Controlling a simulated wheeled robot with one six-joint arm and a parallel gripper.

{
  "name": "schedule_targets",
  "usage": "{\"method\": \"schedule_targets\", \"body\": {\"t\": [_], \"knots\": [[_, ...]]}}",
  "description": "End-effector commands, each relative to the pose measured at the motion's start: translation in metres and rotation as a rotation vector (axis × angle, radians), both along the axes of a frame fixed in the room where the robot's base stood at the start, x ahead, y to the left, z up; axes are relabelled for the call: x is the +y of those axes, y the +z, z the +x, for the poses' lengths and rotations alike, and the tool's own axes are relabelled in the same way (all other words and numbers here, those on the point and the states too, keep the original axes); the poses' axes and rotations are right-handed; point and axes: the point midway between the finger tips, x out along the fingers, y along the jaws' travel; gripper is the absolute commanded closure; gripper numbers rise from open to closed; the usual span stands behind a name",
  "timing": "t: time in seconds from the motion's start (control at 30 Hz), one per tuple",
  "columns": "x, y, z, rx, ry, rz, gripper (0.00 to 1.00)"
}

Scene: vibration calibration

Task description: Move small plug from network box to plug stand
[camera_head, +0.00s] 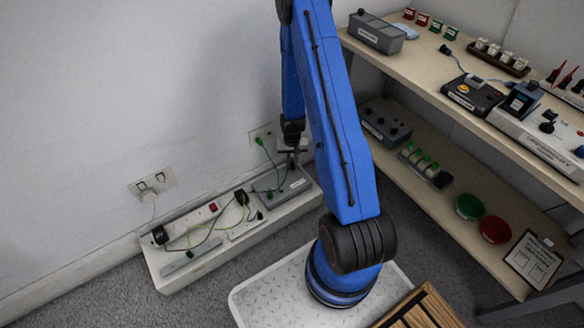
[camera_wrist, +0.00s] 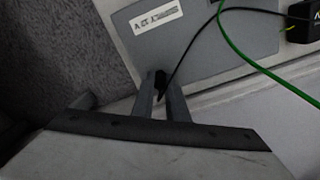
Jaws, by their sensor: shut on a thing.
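My gripper (camera_wrist: 161,92) points down at a flat grey box (camera_wrist: 205,45) with a white label, and its fingers are shut on a small black plug (camera_wrist: 160,80). The plug is at the near edge of the box in the wrist view, with a thin black cable rising from it. I cannot tell whether it is still seated. In the head view my gripper (camera_head: 291,161) is over the grey box (camera_head: 283,188) on the white ledge by the wall. I cannot tell for sure which item is the plug stand.
A power strip (camera_head: 200,222) with black plugs and cables lies on the ledge (camera_head: 210,260). A green cable (camera_wrist: 250,55) crosses the box. Shelves at right hold a brown rack (camera_head: 499,58), a rack with green items (camera_head: 425,165) and red and green buttons (camera_head: 495,229).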

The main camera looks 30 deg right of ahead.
Motion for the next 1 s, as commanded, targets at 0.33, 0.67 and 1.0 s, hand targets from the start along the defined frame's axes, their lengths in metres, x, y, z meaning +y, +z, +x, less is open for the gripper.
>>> {"method": "schedule_targets", "body": {"t": [0.33,0.67,1.0], "knots": [[0.0000,0.0045,0.0000,0.000,0.000,0.000,1.00],[0.0000,0.0059,0.0000,0.000,0.000,0.000,1.00],[0.0000,0.0102,-0.0001,0.000,0.000,0.000,1.00]]}}
